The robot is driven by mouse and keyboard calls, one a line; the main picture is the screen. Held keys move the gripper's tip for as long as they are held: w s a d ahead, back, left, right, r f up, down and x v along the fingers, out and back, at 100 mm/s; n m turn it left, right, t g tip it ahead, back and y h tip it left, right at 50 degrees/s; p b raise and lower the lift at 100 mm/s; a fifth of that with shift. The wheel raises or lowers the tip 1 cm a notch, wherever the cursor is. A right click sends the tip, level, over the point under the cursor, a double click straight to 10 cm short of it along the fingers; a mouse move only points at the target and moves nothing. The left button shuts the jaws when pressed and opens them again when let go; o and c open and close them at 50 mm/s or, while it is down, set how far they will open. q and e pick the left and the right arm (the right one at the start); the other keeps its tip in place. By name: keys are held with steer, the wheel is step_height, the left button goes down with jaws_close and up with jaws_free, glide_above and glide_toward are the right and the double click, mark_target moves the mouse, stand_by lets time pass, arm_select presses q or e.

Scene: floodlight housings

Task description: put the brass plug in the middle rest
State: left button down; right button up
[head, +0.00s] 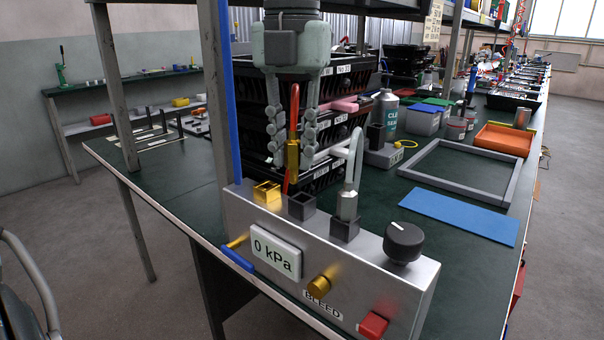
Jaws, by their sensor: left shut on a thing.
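My left gripper (292,150) points down from the top of the head view and is shut on the brass plug (293,157). A red hose runs up from the plug between the fingers. The plug is upright and appears above and behind the rests on the grey test box. The middle rest (301,207) is a dark square socket and looks empty. The left rest (267,192) is yellow and also looks empty. The right rest (345,229) is dark and holds a silver plug (347,204) with a pale hose. My right gripper is not in view.
The grey box (335,262) carries a 0 kPa display (276,254), a black knob (404,242), a brass bleed knob (319,287) and a red button (373,325). Black bins (345,85) are stacked behind the gripper. A blue mat (458,216) and grey frame (470,150) lie right.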

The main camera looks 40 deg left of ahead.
arm_select(q)
steer(key=shift+w+d+f, duration=0.35)
steer(key=shift+d+f, duration=0.05)
steer(key=shift+d, duration=0.1)
step_height(320, 180, down, 4)
steer(key=shift+r, duration=0.1)
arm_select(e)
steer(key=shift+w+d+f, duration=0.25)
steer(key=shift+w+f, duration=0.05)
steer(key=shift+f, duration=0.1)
